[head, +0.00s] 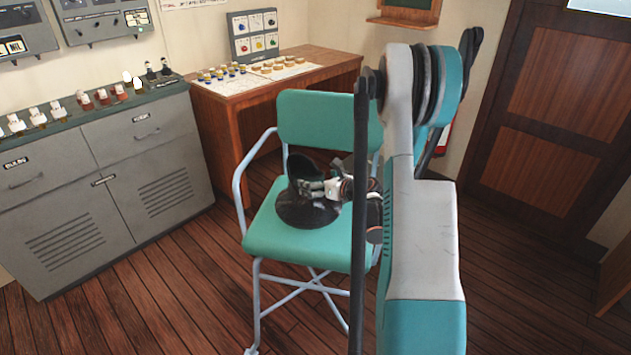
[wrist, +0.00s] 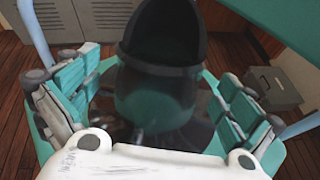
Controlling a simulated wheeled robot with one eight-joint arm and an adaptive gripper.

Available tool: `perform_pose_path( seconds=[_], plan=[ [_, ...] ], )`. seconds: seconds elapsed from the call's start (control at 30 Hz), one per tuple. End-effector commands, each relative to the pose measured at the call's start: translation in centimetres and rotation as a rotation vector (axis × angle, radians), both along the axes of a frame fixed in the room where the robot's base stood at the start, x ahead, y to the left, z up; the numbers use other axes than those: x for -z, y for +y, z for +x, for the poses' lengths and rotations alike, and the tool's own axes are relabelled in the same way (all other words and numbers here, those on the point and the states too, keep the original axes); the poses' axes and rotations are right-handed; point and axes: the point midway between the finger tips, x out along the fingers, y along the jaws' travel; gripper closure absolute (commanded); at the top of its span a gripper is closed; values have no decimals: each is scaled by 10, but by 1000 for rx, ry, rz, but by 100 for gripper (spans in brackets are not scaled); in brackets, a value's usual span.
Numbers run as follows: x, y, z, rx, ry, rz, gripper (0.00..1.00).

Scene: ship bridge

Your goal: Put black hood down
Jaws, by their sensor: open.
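The black hood (head: 300,212) stands on the teal seat of a chair (head: 268,243), its wide dark base on the seat and its open upper part towards the backrest. In the wrist view the hood (wrist: 165,72) is between my fingers, with its dark opening at the top and a glossy, see-through-looking base. My gripper (head: 322,188) is low over the seat at the right side of the hood. In the wrist view my gripper (wrist: 160,90) is open, with a finger on either side and gaps to the hood. My arm hides part of the chair's right side.
A wooden desk (head: 325,62) with small knobs and a panel stands behind the chair. Grey cabinets (head: 110,185) with switches on top are at the left. The chair's pale armrest (head: 240,180) rises left of the seat. Wooden floor (head: 200,290) is clear in front.

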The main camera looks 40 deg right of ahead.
Motion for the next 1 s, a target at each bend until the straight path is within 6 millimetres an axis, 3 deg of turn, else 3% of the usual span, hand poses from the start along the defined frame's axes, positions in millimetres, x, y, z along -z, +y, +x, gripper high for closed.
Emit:
perform_pose_path(
  seconds=[0.3,0.5,0.7,1.0],
  plan=[
    [-26,4,-61,5,-1,1,0],
    [-35,6,-86,3,0,1,0],
    [-39,7,-96,1,0,0,0],
    [-40,8,-96,-2,1,-2,0]
  ],
)
